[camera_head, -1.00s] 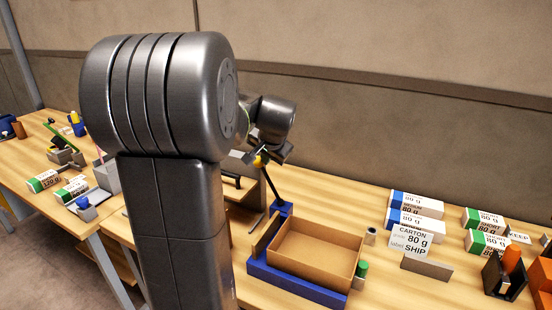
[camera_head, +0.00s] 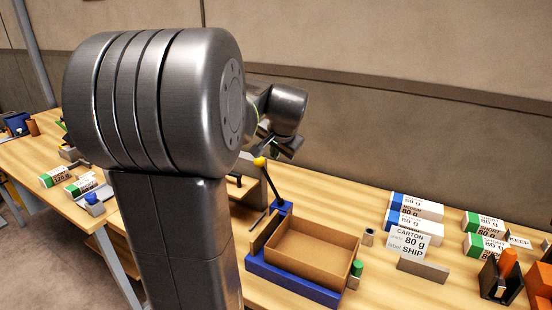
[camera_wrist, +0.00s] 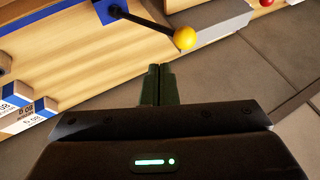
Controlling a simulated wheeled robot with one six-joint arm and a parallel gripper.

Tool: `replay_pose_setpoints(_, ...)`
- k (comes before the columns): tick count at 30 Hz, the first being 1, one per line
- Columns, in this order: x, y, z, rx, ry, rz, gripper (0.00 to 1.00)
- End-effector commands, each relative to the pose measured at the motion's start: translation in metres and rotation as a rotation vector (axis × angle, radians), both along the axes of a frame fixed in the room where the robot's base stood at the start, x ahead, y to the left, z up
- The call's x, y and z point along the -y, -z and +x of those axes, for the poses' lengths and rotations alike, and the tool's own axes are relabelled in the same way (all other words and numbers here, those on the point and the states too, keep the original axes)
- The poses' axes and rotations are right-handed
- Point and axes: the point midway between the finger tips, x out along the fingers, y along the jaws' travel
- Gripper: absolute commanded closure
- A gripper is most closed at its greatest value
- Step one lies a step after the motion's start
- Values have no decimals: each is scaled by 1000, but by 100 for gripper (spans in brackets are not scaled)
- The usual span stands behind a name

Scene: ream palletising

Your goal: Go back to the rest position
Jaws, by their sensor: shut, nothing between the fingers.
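My gripper (camera_wrist: 159,85) shows in the wrist view with its two dark fingers together and nothing between them. In the head view my arm stands large at the left and its wrist end is over the bench, behind the lever; the fingertips are hard to make out there. The lever with a yellow ball knob (camera_head: 260,162) stands at the back left corner of the blue carton fixture (camera_head: 292,284). The knob also shows in the wrist view (camera_wrist: 185,38), ahead of the fingers and apart from them in the picture.
An open, empty carton (camera_head: 318,245) sits in the blue fixture. A card reading CARTON 80 g SHIP (camera_head: 408,244) stands to its right. White-and-blue reams (camera_head: 416,206) and green-ended reams (camera_head: 484,224) lie further right. An orange object in a dark holder (camera_head: 507,264) stands at the right edge.

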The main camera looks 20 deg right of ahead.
Motion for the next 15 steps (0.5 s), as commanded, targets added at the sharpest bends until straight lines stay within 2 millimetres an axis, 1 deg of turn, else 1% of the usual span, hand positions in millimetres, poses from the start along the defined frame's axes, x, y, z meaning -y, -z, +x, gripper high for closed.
replay_pose_setpoints(1,-2,-9,-4,3,-1,-2,100)
replay_pose_setpoints(3,-5,-21,-10,3,0,-1,100)
replay_pose_setpoints(9,-12,-49,-24,3,0,-2,100)
replay_pose_setpoints(15,-15,-60,-29,0,0,0,100)
